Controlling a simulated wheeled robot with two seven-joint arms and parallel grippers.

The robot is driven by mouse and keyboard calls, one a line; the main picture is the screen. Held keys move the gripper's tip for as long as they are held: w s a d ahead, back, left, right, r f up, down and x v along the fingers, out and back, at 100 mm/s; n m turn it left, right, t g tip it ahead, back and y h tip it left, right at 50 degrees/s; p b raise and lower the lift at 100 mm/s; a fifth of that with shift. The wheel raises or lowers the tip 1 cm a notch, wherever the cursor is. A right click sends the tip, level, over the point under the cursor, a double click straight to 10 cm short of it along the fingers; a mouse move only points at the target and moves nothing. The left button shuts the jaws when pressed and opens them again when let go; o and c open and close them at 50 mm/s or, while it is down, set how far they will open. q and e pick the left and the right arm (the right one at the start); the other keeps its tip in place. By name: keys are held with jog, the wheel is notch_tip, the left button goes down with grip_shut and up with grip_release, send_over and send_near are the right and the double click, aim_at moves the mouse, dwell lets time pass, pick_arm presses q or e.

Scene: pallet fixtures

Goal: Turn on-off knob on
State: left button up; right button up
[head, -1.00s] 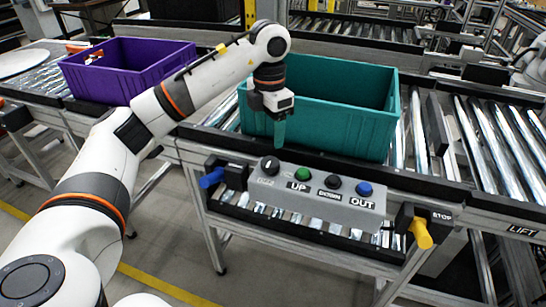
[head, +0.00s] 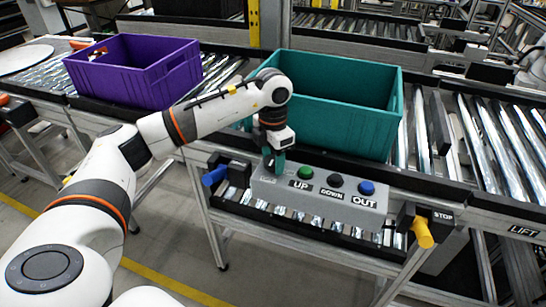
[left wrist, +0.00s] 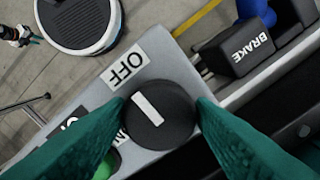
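The round black on-off knob (left wrist: 158,117) sits on the grey control panel (head: 330,208). Its white line points toward the OFF label (left wrist: 127,65) in the left wrist view. Another label beside the knob is mostly covered by a finger. My left gripper (head: 275,168) is down at the panel's left end and hides the knob in the head view. In the left wrist view its two teal fingers (left wrist: 160,103) stand on either side of the knob, close against its edges. I cannot tell whether they press on it.
Green (head: 305,173), black (head: 335,180) and blue (head: 366,188) buttons sit right of the knob. A blue brake handle (head: 213,177) and yellow stop handle (head: 422,233) flank the panel. A teal crate (head: 345,122) stands close behind; a purple crate (head: 135,82) is further left.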

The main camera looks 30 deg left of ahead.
pick_arm(q)
jog(key=c, duration=0.6)
jog(key=shift+n, duration=0.3)
jog(key=n, duration=0.3)
jog(key=shift+r, duration=0.1)
jog(key=n, duration=0.4)
jog(key=shift+p, duration=0.4)
jog(key=n+p, duration=0.1)
jog(key=n, duration=0.4)
jog(key=shift+n, duration=0.3)
jog(key=n, duration=0.4)
jog(key=shift+n+p, duration=0.3)
jog(key=shift+p, duration=0.1)
jog(key=shift+a, duration=0.1)
